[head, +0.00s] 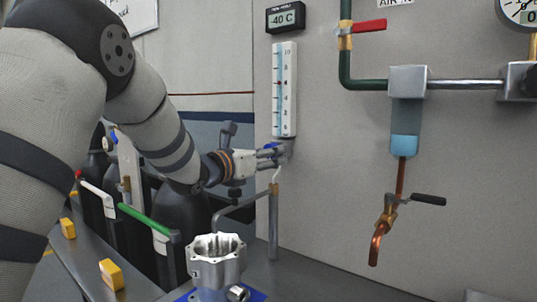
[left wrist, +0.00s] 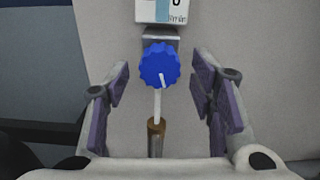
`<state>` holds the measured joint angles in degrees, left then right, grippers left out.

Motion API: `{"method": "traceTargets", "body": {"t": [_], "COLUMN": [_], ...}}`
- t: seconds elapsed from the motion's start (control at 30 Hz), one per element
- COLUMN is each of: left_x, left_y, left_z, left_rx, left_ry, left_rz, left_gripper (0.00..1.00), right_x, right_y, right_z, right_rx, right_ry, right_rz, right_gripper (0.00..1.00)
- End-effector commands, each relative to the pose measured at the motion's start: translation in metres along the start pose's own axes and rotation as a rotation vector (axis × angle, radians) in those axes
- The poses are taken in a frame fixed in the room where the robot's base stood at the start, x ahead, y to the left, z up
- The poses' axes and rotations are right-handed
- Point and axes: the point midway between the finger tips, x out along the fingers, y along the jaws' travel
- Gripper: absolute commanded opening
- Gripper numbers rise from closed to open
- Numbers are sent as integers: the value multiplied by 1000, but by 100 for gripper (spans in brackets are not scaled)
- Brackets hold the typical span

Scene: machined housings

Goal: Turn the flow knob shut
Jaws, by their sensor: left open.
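The flow knob (left wrist: 159,62) is a blue ribbed disc with a white pointer mark directed downward, at the foot of the flowmeter (head: 285,88). The scale's lower end (left wrist: 160,10) shows above the knob in the left wrist view. My left gripper (head: 273,156) is at the flowmeter's foot and mostly hides the knob in the head view. In the left wrist view the left gripper (left wrist: 158,88) is open, with one finger on each side of the knob and visible gaps between. My right gripper is not in view.
A thin white tube (left wrist: 157,103) drops from the knob to a brown fitting (left wrist: 156,128). A metal housing (head: 216,262) stands below on a blue base. A pipe with a red lever (head: 369,26) and a black-handled tap (head: 428,199) are to the right.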

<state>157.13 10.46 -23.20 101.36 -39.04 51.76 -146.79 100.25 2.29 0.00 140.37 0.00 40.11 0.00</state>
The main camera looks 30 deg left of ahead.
Motion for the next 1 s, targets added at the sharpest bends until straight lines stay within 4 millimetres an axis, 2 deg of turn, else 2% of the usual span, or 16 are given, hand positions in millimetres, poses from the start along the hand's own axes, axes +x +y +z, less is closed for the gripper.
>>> {"method": "traceTargets", "body": {"t": [0.13, 0.33, 0.37, 0.5, 0.57, 0.83, 1.0], "left_x": [8, 9, 9, 9, 9, 9, 9], "left_y": [0, 0, 0, 0, 0, 0, -1], "left_z": [2, 2, 2, 2, 2, 2, 2], "left_rx": [-1, -1, -1, -1, 0, -17, -85], "left_ry": [-3, -3, -3, -3, -3, -3, -3], "left_rz": [1, 1, 1, 1, 1, 1, 0], "left_gripper": [51, 51, 46, 14, 2, 2, 2], "right_x": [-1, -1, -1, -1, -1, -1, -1], "right_y": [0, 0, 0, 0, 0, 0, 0], "right_z": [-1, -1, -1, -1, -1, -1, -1], "right_rx": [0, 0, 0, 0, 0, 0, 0], "right_ry": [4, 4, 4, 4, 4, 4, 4], "right_rz": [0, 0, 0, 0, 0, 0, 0], "right_gripper": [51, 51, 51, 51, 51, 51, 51]}}
